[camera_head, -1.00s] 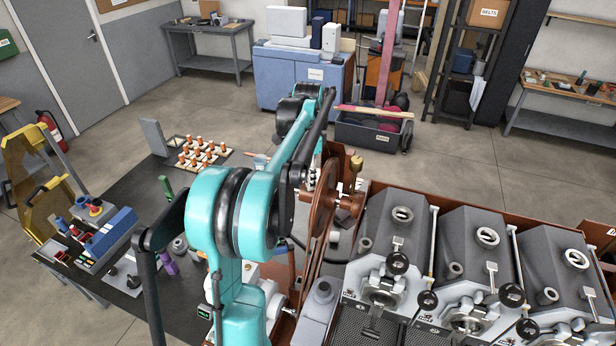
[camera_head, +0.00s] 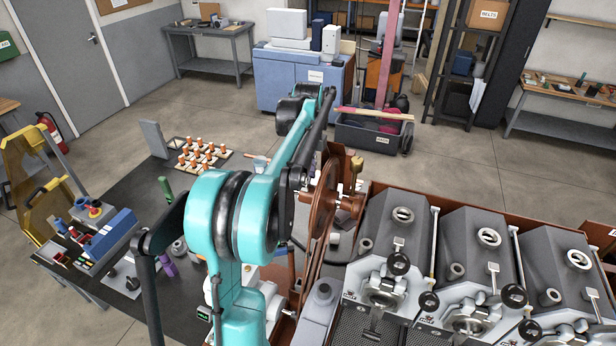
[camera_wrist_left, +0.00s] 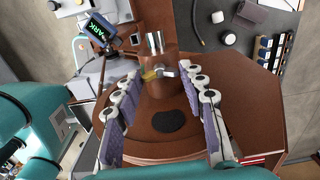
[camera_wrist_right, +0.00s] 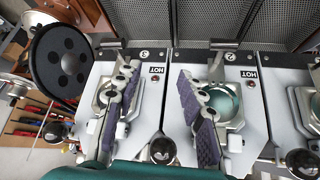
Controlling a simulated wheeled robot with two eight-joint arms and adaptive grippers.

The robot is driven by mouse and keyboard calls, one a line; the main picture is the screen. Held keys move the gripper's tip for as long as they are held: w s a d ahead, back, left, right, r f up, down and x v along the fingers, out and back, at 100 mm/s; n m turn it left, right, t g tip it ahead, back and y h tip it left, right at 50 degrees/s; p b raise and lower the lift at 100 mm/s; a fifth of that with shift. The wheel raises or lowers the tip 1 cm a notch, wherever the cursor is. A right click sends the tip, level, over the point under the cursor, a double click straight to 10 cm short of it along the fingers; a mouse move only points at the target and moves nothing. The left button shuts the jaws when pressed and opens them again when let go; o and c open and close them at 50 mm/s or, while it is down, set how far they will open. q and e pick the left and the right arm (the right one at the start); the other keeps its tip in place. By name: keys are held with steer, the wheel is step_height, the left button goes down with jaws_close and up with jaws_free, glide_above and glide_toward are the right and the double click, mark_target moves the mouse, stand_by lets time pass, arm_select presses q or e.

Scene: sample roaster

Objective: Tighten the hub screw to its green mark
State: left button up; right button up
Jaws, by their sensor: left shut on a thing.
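The brown wheel (camera_head: 322,205) stands upright left of the roasters in the head view. In the left wrist view its brown hub (camera_wrist_left: 156,88) shows with a silver shaft end (camera_wrist_left: 153,43) and a small silver screw (camera_wrist_left: 166,72) with a yellowish part beside it.
Several grey roasters (camera_head: 400,235) stand in a row at the right. A dark table (camera_head: 120,215) at the left holds a blue box (camera_head: 110,235) and a tray of orange-topped pieces (camera_head: 203,158). A dark screen (camera_wrist_left: 102,30) is close to the left wrist.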

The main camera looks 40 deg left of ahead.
stand_by(0.5)
arm_select(q)
steer(key=o, duration=1.2)
steer(key=shift+c, duration=0.2)
steer(key=shift+r, duration=0.1)
step_height(320, 180, up, 12)
